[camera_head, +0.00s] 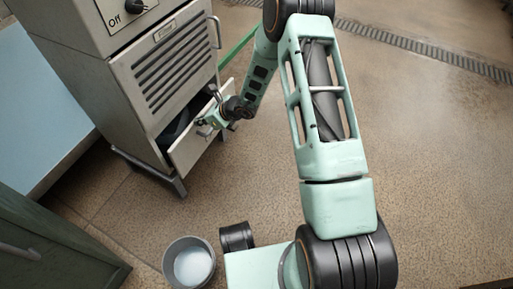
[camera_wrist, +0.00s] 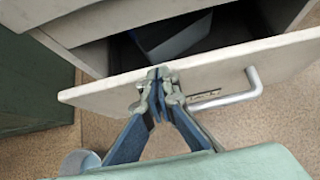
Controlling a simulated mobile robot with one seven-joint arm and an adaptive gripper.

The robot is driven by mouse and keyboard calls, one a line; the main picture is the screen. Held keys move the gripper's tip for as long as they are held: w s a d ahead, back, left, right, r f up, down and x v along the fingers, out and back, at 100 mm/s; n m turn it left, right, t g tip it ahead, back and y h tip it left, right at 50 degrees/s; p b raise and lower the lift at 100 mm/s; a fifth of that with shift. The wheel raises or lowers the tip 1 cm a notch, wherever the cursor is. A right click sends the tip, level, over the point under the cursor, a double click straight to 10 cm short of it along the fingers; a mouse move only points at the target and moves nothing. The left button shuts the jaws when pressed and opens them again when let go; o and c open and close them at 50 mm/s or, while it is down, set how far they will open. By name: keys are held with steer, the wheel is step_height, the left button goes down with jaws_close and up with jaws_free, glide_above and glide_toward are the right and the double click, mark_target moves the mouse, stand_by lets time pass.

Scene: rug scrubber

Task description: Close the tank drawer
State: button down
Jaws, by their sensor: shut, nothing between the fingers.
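The tank drawer (camera_head: 190,148) is at the bottom of the grey metal machine and stands partly open, with a dark gap behind its front panel. In the wrist view the drawer's pale front panel (camera_wrist: 100,91) runs across the picture, with a bent metal handle (camera_wrist: 237,92) on its right part. A blue-grey thing (camera_wrist: 178,40) shows inside the drawer. My gripper (camera_wrist: 158,98) is shut and empty. Its fingertips are at the top edge of the front panel, left of the handle; I cannot tell whether they touch it. In the head view my gripper (camera_head: 212,120) is small and partly hides the drawer's edge.
The machine (camera_head: 135,70) has a vented upper door (camera_head: 170,65) and an "Off" knob (camera_head: 134,6). A bucket (camera_head: 189,262) stands on the floor below. A dark green cabinet (camera_head: 45,245) is at lower left. A floor grate (camera_head: 430,52) runs at the back. Floor right of my arm is clear.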

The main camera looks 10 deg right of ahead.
steer(key=w+a, duration=0.4)
steer(key=a, duration=0.1)
steer(key=shift+b, duration=0.45)
steer(key=shift+s+d+f, duration=0.1)
steer(key=shift+d, duration=0.05)
